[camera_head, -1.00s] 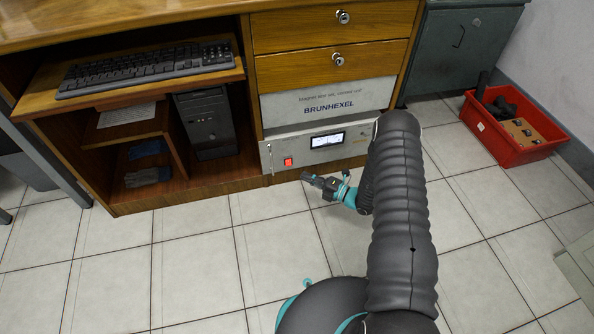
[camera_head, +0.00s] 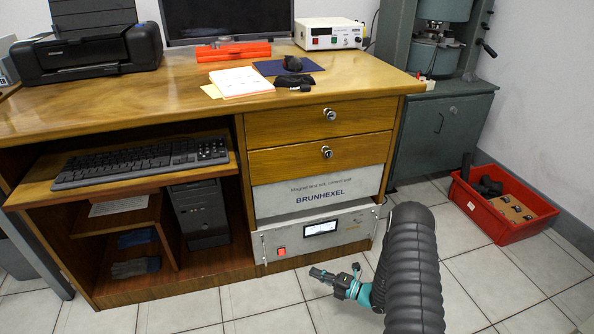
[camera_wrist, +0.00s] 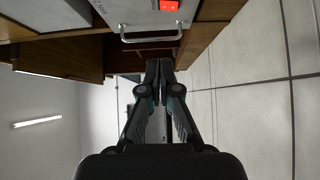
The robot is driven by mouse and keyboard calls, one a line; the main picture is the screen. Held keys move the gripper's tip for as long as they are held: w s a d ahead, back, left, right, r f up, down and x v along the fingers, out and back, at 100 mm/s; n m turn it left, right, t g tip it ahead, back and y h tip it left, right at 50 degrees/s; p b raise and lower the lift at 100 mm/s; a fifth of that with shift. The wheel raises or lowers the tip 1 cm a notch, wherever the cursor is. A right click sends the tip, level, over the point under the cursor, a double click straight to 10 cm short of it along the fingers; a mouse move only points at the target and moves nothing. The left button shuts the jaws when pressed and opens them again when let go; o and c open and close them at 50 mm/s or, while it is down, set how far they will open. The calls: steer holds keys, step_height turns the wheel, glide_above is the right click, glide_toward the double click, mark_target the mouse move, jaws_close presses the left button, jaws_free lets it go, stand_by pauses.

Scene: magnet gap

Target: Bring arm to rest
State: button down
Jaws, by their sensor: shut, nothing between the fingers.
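My gripper (camera_head: 323,275) is low over the tiled floor, in front of the desk's lower unit, and points left. In the wrist view my gripper (camera_wrist: 161,68) has its two fingers together with nothing between them. My dark ribbed arm runs up from the lower right of the head view. The grey control unit (camera_head: 347,242) with a red switch and a small display stands behind the gripper. In the wrist view, the unit's handle (camera_wrist: 151,37) and red switch (camera_wrist: 169,5) show beyond the fingertips. The gap between the gripper and the unit cannot be judged exactly.
The wooden desk (camera_head: 200,94) carries a printer (camera_head: 88,52), a monitor and a white meter box (camera_head: 328,33). A keyboard (camera_head: 142,161) lies on a pulled-out shelf. A red crate (camera_head: 503,203) stands on the floor at right, by a green-grey cabinet (camera_head: 440,135). Floor in front is clear.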

steer(key=s+a+f+n+g, duration=0.3)
steer(key=s+n+g, duration=0.2)
steer(key=s+n, duration=0.25)
steer(key=s+r+n+g, duration=0.6)
steer(key=s+r+n, duration=0.1)
steer(key=n, duration=0.4)
steer(key=s+d+r+n+t+h+p, duration=0.2)
steer(key=s+r+n+h, duration=0.3)
steer(key=r, duration=1)
steer(key=s+d+r+n+t+h+p, duration=0.1)
steer(key=s+r+n+h, duration=0.4)
steer(key=r+n, duration=0.6)
steer(key=s+d+r+n+t+h+p, duration=0.2)
steer(key=s+r+n+h, duration=0.3)
steer(key=r, duration=1.6)
steer(key=s+d+n+t, duration=0.1)
steer(key=s+n, duration=0.1)
steer(key=n, duration=0.1)
steer(key=shift+s+d+r+t+p, duration=0.15)
steer(key=shift+d+r+t+p, duration=0.1)
steer(key=shift+t+p, duration=0.15)
